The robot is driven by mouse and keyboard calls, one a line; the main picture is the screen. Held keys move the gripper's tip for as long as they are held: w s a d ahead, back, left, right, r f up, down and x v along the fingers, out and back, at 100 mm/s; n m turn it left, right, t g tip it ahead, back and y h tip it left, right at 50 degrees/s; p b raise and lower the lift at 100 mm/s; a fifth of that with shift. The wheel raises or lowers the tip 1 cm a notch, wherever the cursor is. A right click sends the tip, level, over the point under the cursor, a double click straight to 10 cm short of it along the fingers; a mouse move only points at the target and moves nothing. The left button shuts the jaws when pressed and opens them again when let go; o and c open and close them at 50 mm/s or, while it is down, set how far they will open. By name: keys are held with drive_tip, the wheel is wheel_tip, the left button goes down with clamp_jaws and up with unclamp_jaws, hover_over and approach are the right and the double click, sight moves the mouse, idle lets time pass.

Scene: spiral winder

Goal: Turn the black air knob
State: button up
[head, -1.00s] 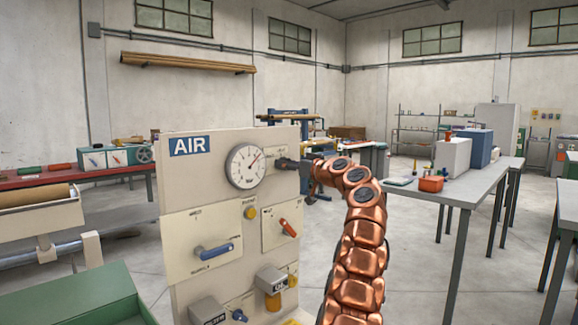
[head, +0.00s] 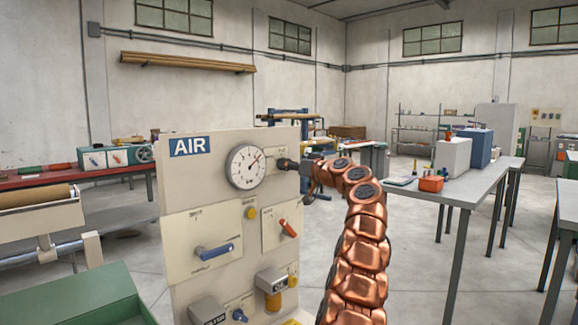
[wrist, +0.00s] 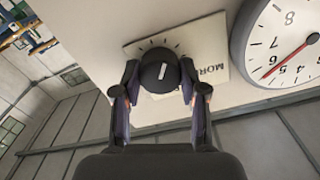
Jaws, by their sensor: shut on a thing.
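The black air knob (wrist: 160,72) is round with a white pointer mark, on a pale plate with tick marks on the AIR panel (head: 225,200). In the wrist view my gripper (wrist: 160,85) has one finger on each side of the knob and is shut on it. In the head view my gripper (head: 290,164) is at the panel's upper right, beside the gauge, and largely hides the knob. The white round gauge (head: 246,166) has a red needle and also shows at the right of the wrist view (wrist: 290,45).
Below on the panel are a blue lever (head: 214,252), a red lever (head: 288,228) and a yellow button (head: 251,213). A green box (head: 75,295) is at lower left. A grey table (head: 455,187) with an orange box (head: 430,184) stands right of my arm. Floor shows between.

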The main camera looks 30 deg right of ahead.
drive_tip(key=shift+r+m+p, duration=0.1)
drive_tip(key=shift+m+p, duration=0.4)
drive_tip(key=shift+m, duration=0.7)
drive_tip(key=o, duration=1.1)
drive_tip(key=shift+o, duration=0.2)
drive_tip(key=shift+s, duration=0.1)
drive_tip(key=v, duration=1.1)
drive_tip(key=shift+s+d, duration=0.2)
drive_tip(key=shift+s, duration=0.2)
